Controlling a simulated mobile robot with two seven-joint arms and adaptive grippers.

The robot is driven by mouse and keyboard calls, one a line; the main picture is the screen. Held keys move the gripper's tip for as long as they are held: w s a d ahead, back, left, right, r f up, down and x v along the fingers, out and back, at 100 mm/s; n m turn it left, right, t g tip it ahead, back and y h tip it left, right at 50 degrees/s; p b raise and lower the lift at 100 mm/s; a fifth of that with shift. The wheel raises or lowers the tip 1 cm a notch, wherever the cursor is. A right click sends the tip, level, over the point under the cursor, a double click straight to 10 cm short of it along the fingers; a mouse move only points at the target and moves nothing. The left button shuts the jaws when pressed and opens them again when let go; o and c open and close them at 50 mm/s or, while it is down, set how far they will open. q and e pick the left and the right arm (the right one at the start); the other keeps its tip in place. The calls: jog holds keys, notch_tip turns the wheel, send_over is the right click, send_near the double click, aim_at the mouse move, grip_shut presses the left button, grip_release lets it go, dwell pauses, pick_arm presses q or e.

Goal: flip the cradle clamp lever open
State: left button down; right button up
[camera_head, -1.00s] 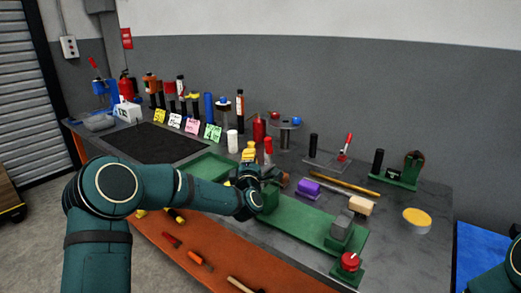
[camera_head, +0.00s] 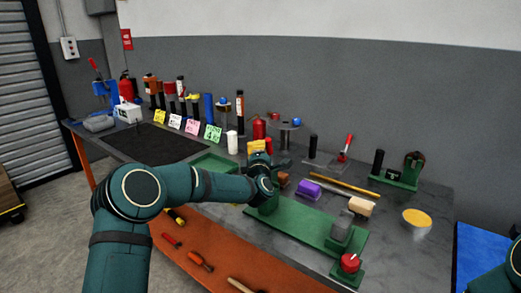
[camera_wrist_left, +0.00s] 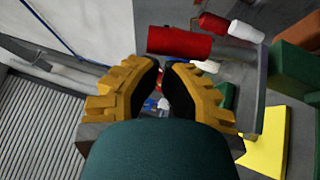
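The green positioner (camera_head: 310,222) lies along the table's front, with a grey block (camera_head: 341,228) and a red knob (camera_head: 350,262) at its right end. Its left end is partly behind my left wrist. I cannot make out the cradle clamp lever for certain. My left gripper (camera_head: 257,146) is raised above that left end with its yellow fingers pointing away. In the left wrist view its fingers (camera_wrist_left: 161,72) have a narrow empty gap between their dark pads. A red cylinder (camera_wrist_left: 180,42) shows beyond the tips, apart from them. My right gripper is out of view.
A purple block (camera_head: 308,190), a tan block (camera_head: 361,206) and a yellow-topped disc (camera_head: 416,217) lie right of my left gripper. A red-handled lever (camera_head: 346,147) stands behind. Bottles and coloured cards line the table's back left. Tools lie on the orange lower shelf (camera_head: 225,262).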

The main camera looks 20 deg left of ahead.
pick_arm(q)
jog(key=shift+w+d+r+g+p, duration=0.15)
jog(key=shift+w+r+g+p, duration=0.15)
jog(key=shift+p, duration=0.25)
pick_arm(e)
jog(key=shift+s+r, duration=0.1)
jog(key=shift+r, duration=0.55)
pick_arm(q)
jog(key=shift+m, duration=0.3)
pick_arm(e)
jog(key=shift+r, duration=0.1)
